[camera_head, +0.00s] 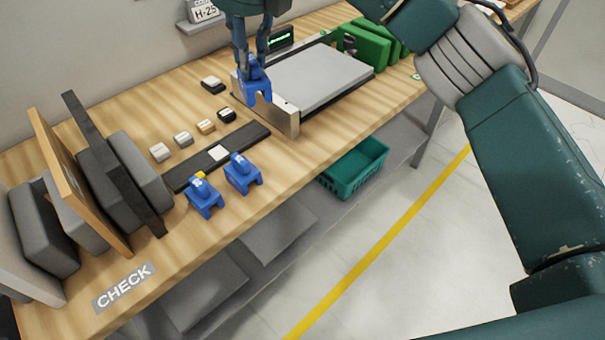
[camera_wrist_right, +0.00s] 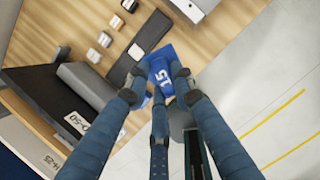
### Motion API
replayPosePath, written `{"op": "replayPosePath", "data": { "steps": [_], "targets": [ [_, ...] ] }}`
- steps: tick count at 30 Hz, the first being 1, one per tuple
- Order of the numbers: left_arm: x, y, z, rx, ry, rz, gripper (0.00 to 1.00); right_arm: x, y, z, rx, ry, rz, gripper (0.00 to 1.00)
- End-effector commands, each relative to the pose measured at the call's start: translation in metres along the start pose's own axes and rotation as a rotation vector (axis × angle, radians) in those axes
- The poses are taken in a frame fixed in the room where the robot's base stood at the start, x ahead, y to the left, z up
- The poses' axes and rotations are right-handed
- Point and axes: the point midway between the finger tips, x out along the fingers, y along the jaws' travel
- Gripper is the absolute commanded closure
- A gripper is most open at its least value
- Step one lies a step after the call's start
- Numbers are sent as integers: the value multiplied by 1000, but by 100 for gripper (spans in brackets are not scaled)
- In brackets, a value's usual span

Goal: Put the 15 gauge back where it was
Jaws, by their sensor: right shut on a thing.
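My right gripper (camera_head: 252,50) is shut on the blue 15 gauge (camera_head: 258,88) at the top of the head view. The gauge is beside the upright metal plate (camera_head: 286,118) at the near-left end of the grey panel; I cannot tell whether they touch. In the right wrist view the gripper's fingers (camera_wrist_right: 160,82) close around the gauge (camera_wrist_right: 161,72), and its white "15" shows. My left gripper is not in view.
A dark strip (camera_head: 188,176) with a pale square lies behind the two gauges, with several small blocks (camera_head: 183,139) behind it. Boards and grey slabs (camera_head: 125,175) stand upright at left. The grey panel (camera_head: 315,77) lies at right. A green crate (camera_head: 350,168) is below the table.

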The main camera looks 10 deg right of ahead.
Motion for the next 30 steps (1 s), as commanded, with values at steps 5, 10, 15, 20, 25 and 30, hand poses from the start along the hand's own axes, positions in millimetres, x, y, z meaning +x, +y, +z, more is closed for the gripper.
{"op": "replayPosePath", "data": {
  "steps": [5, 10, 15, 20, 25, 30],
  "targets": [
    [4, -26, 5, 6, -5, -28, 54, 14, -12, 0, 24, 9, -10, 100],
    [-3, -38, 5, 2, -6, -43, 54, 44, -14, -11, 25, 14, -10, 100],
    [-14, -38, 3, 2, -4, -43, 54, 87, -13, -25, 26, 15, -10, 100],
    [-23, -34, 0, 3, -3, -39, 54, 125, -13, -38, 26, 13, -10, 100],
    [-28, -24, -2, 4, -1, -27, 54, 152, -13, -46, 26, 11, -10, 100],
    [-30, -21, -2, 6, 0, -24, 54, 163, -13, -49, 27, 9, -11, 100]
  ]
}}
